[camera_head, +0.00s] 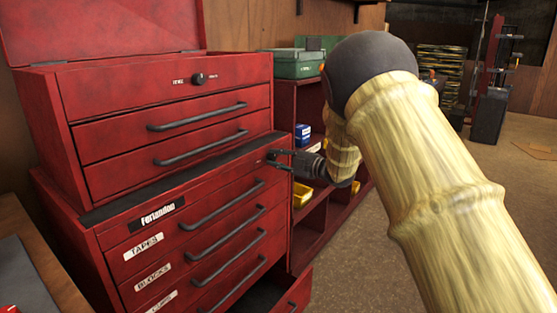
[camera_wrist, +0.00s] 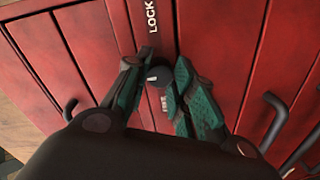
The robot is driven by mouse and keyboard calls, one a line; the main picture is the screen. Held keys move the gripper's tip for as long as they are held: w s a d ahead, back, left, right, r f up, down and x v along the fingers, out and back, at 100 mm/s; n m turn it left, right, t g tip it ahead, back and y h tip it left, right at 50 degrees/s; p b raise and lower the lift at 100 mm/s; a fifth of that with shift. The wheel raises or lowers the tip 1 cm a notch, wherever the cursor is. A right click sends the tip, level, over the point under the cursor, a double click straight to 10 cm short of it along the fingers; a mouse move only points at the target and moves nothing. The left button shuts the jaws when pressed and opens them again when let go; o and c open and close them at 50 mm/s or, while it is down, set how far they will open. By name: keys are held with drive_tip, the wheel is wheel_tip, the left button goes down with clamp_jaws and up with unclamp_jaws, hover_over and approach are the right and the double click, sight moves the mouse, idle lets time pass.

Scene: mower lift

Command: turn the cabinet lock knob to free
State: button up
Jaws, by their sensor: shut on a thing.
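The red lower cabinet (camera_head: 110,238) has a label strip with LOCK and FREE at its ends, seen in the wrist view. A small dark round lock knob (camera_wrist: 160,76) sits between those words, with a pale mark on its left side in that view. My gripper (camera_wrist: 157,72) has its green-padded fingers on either side of the knob, shut on it. In the head view my gripper (camera_head: 277,159) reaches in from the right to the upper right corner of the lower cabinet. There the fingers largely hide the knob, and its exact turn is hard to read.
A red top chest (camera_head: 232,72) with its own dark knob (camera_head: 198,79) stands on the cabinet, lid raised. A bottom drawer (camera_head: 290,297) is pulled out. Red shelves (camera_head: 313,232) with bins stand right of the cabinet. Floor at right is clear.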

drive_tip(key=shift+d, duration=0.1)
drive_tip(key=o, duration=1.1)
drive_tip(key=shift+c, duration=0.2)
drive_tip(key=v, duration=1.2)
drive_tip(key=shift+f, duration=0.1)
